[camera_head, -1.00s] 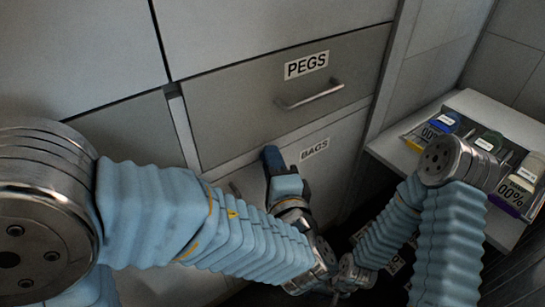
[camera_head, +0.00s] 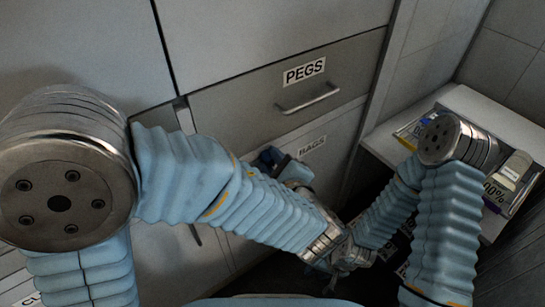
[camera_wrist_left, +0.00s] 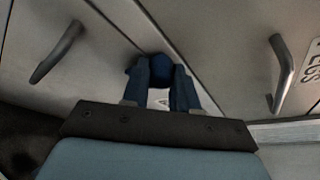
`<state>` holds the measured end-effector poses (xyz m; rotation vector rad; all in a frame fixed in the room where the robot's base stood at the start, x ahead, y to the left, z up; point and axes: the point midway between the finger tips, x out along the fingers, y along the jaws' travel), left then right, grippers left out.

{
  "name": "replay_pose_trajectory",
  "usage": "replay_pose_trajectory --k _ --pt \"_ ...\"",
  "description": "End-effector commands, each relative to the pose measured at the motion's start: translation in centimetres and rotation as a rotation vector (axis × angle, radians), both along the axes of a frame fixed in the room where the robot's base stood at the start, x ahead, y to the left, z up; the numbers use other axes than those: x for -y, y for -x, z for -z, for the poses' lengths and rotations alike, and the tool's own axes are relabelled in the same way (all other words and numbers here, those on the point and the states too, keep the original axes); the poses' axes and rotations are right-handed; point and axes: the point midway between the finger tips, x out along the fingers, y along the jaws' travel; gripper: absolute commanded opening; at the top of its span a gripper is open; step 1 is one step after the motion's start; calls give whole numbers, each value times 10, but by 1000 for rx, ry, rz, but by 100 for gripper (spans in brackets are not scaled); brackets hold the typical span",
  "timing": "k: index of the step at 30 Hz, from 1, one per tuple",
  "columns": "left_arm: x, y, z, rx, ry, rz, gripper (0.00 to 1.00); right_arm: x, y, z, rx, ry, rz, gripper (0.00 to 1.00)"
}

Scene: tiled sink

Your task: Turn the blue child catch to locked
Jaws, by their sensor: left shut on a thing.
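The blue child catch (camera_wrist_left: 152,68) is a dark blue rounded piece on the grey cabinet front, at the seam between two fronts. In the left wrist view the two dark blue fingers of my left gripper (camera_wrist_left: 159,86) stand on either side of it, closed on it. A small pale mark shows between the fingers. In the head view my left gripper (camera_head: 268,158) is beside the BAGS label, tilted toward the left, and the catch is hard to tell apart from the fingers. My right gripper cannot be made out; only its arm shows.
The PEGS drawer (camera_head: 235,120) with its bar handle (camera_head: 308,98) is above my left gripper. The BAGS front (camera_head: 335,160) lies below it. Another handle (camera_wrist_left: 57,50) is at left in the wrist view. A white shelf (camera_head: 497,115) with a labelled tray stands at right.

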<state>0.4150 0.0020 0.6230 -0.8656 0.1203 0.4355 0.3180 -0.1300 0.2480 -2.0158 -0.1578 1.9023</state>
Motion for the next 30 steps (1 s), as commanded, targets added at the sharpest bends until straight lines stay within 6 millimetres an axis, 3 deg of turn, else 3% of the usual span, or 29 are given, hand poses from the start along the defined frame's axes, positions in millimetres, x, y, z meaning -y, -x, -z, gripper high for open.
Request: replay_pose_trajectory --k 15,16,21,30 --pt "-1 -1 0 -11 -17 -4 0 -1 0 -2 0 -1 -1 36" --pt "-1 -1 0 -11 -17 -4 30 -1 0 -2 0 -1 -1 36" --pt "-1 -1 0 -11 -17 -3 54 -1 0 -2 0 -1 -1 36" --pt "1 2 -1 -11 -16 0 54 -1 0 -2 0 -1 -1 36"
